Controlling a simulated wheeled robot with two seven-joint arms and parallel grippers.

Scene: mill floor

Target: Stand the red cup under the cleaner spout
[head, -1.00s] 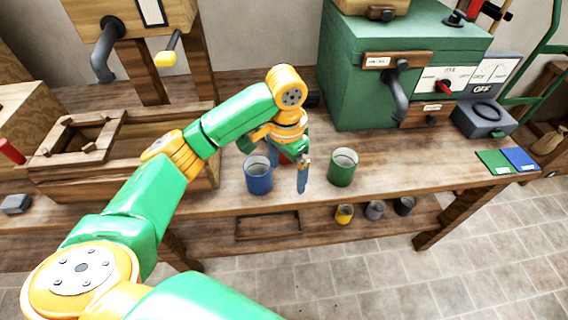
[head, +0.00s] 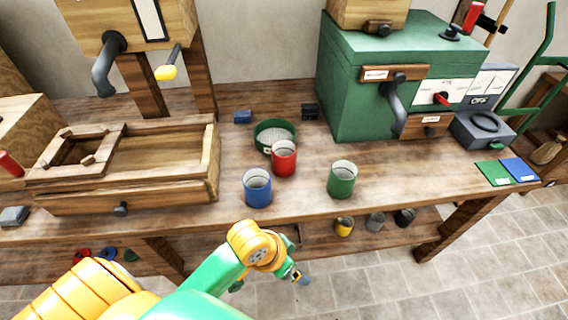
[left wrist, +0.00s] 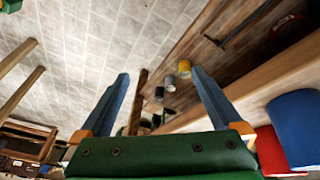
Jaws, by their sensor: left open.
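The red cup (head: 284,160) stands upright on the bench, behind and between the blue cup (head: 257,190) and the green cup (head: 342,180). It also shows in the left wrist view (left wrist: 268,150), at the lower right edge. One grey spout (head: 398,105) hangs on the front of the green machine (head: 350,85). Another grey spout (head: 105,65) is on the wooden hopper at left; I cannot read which is the cleaner's. No cup stands under either spout. My left gripper (head: 297,276) is open and empty, in front of the bench edge and apart from the cups.
A green round sieve-like container (head: 275,133) sits just behind the red cup. A wooden trough (head: 165,155) fills the bench's left side. Small yellow (head: 344,227) and grey cups stand on the lower shelf. Green and blue cards (head: 518,170) lie at right.

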